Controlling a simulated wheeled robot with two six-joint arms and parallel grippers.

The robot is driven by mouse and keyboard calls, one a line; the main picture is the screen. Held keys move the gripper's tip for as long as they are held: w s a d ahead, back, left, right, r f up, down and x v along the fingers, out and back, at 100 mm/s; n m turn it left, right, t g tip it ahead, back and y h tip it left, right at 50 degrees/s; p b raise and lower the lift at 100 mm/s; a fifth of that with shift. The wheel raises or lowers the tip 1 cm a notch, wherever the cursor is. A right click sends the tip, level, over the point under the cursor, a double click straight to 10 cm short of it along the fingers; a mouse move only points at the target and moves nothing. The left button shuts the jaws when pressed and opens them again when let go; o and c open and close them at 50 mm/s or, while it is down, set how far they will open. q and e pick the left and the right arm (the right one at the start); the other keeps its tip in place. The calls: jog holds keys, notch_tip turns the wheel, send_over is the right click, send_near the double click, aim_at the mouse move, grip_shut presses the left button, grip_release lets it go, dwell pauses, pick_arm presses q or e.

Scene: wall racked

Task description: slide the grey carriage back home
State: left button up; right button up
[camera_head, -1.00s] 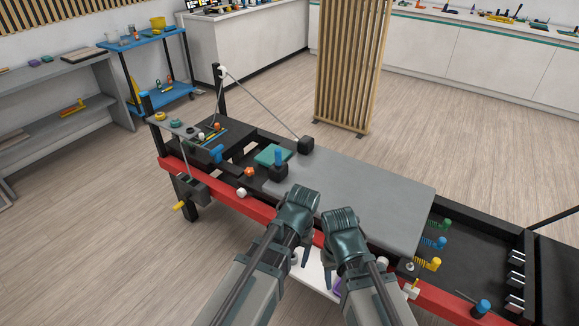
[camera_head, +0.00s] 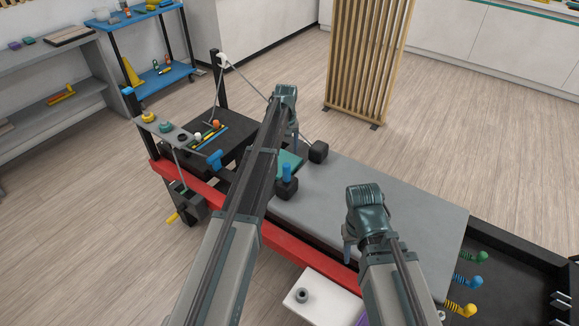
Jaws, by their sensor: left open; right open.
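The grey carriage (camera_head: 405,205) is a flat padded platform lying in the middle of the long red-and-black frame. At its left end are two black blocks, a far one (camera_head: 318,151) and a near one (camera_head: 287,186) with a blue peg, and a teal pad (camera_head: 292,161) partly behind my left arm. My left gripper (camera_head: 292,128) is open, reaching over the carriage's left end toward the far side; whether it touches anything is unclear. My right gripper (camera_head: 348,248) is open and empty near the carriage's front edge. My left arm hides part of the frame left of the carriage.
Green, blue and yellow springs (camera_head: 468,282) sit beyond the carriage's right edge. A rope runs from the post (camera_head: 220,90) toward the far block. A wooden slatted screen (camera_head: 368,65) stands behind. A white surface (camera_head: 322,295) lies in front, below the red rail.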

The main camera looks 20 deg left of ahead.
aim_at(287, 174)
pick_arm(q)
jog(key=shift+s, duration=0.1)
notch_tip(287, 174, down, 14)
jog(key=b, duration=1.4)
jog(key=shift+r, duration=0.1)
jog(key=shift+r, duration=0.1)
grip_shut()
dwell(0.7)
